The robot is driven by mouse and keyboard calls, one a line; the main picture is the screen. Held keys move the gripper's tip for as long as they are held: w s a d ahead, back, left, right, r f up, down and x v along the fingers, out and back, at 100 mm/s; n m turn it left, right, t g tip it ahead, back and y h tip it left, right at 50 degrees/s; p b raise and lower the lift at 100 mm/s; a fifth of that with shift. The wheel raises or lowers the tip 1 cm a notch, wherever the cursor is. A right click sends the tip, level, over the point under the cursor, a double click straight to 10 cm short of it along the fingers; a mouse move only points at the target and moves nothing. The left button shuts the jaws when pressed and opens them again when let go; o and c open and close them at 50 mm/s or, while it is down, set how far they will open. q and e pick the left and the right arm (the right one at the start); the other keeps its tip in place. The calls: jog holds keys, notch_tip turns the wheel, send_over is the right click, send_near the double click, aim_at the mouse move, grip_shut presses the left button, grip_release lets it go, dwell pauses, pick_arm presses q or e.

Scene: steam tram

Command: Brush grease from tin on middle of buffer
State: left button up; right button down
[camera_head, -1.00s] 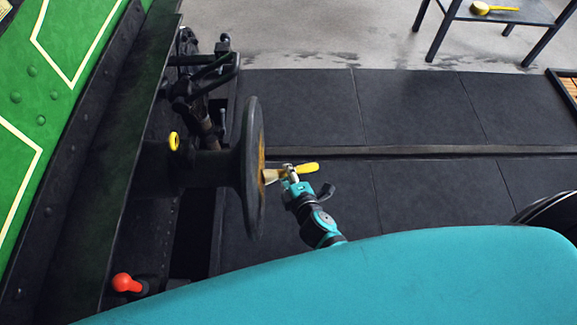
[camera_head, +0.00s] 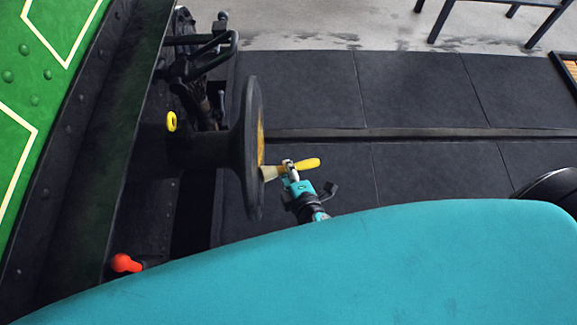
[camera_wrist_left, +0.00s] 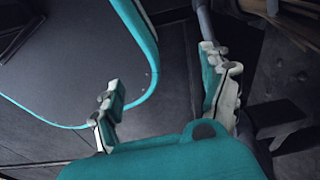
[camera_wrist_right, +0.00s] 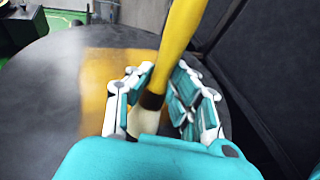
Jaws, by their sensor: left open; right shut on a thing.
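The buffer (camera_head: 251,110) is a dark round disc seen nearly edge-on in the head view. A yellow-brown grease patch shows on the middle of its face in the right wrist view (camera_wrist_right: 95,70). My right gripper (camera_head: 290,170) is shut on a brush with a yellow handle (camera_head: 308,164) and pale bristles (camera_head: 269,173). The bristle end is at the buffer face and appears to touch it. My left gripper (camera_wrist_left: 165,100) is open and empty, seen only in its wrist view. The grease tin is not in view.
A green riveted vehicle side (camera_head: 45,60) is at the left. A red knob (camera_head: 125,263), a yellow ring (camera_head: 171,121) and dark coupling parts (camera_head: 203,65) are near the buffer. Dark paving (camera_head: 420,95) to the right is clear. A dark-legged stand (camera_head: 440,20) is at the top.

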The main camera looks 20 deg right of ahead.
jog(key=shift+r+p, duration=0.65)
jog(key=shift+r, duration=0.25)
jog(key=shift+w+d+p, duration=0.6)
jog(key=shift+w+d, duration=0.55)
jog(key=shift+w, duration=2.95)
jog(key=shift+w+d+p, duration=0.55)
jog(key=shift+w+d, duration=0.6)
jog(key=shift+w, duration=2.9)
jog(key=s+a, duration=0.1)
jog(key=s, duration=0.4)
jog(key=s+a+r, duration=0.1)
jog(key=s, duration=0.4)
jog(key=s+a, duration=0.2)
jog(key=s, duration=0.3)
jog(key=shift+a+r, duration=0.1)
jog(key=shift+r, duration=0.2)
jog(key=shift+s+a+r, duration=0.1)
jog(key=shift+s+a, duration=0.1)
jog(key=shift+s, duration=0.45)
